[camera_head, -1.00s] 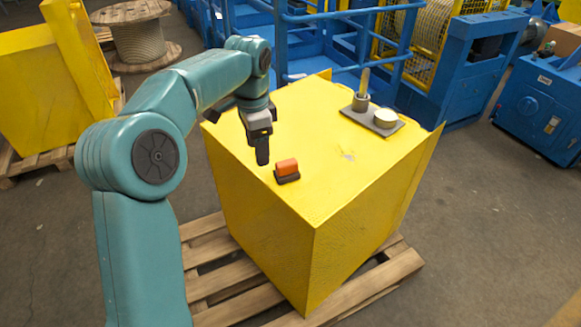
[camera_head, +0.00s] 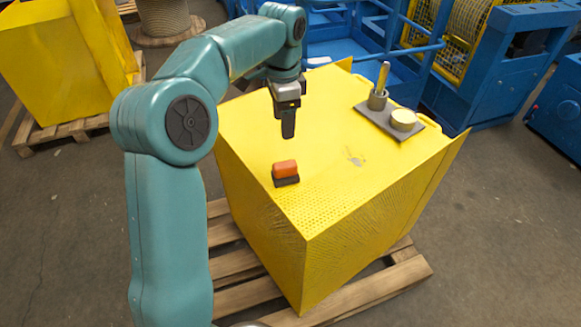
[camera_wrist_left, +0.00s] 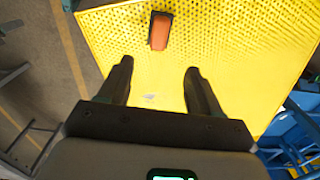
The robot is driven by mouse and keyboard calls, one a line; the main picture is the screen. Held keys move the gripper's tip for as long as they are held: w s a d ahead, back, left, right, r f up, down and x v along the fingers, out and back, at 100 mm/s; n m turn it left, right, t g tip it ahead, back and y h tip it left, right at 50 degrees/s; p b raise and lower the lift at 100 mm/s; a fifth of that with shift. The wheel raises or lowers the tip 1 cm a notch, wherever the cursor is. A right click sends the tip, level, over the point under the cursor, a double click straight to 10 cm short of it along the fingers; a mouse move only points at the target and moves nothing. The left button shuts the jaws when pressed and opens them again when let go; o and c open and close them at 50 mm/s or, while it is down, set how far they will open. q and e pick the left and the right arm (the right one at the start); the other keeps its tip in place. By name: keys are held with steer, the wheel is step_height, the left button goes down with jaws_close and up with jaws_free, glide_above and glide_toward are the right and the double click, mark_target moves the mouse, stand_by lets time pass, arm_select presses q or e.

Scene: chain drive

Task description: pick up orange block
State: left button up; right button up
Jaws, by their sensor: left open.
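The orange block (camera_head: 285,168) lies on a dark base near the left front edge of the yellow box top (camera_head: 330,150). In the left wrist view the orange block (camera_wrist_left: 160,31) is at the top, beyond the fingertips and apart from them. My left gripper (camera_head: 288,130) points down above the box top, behind the block in the head view. In the left wrist view my left gripper (camera_wrist_left: 159,65) has its two fingers spread wide with nothing between them. My right gripper is not in view.
Blue railings (camera_head: 400,45) stand behind. The box rests on a wooden pallet (camera_head: 235,265).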

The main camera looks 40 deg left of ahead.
arm_select(q)
glide_above(285, 164)
steer(key=f, duration=1)
steer(key=shift+s+b, duration=0.3)
steer(key=shift+b, duration=0.1)
steer(key=shift+s+f, duration=0.1)
steer(key=shift+f, duration=0.1)
steer(key=f, duration=0.4)
steer(key=shift+w+a+f+p, duration=0.1)
steer(key=shift+w+f+p, duration=0.2)
steer(key=shift+w, duration=0.1)
steer(key=shift+f, duration=0.4)
steer(key=shift+c, duration=0.3)
steer(key=c, duration=1)
steer(key=shift+c, duration=0.4)
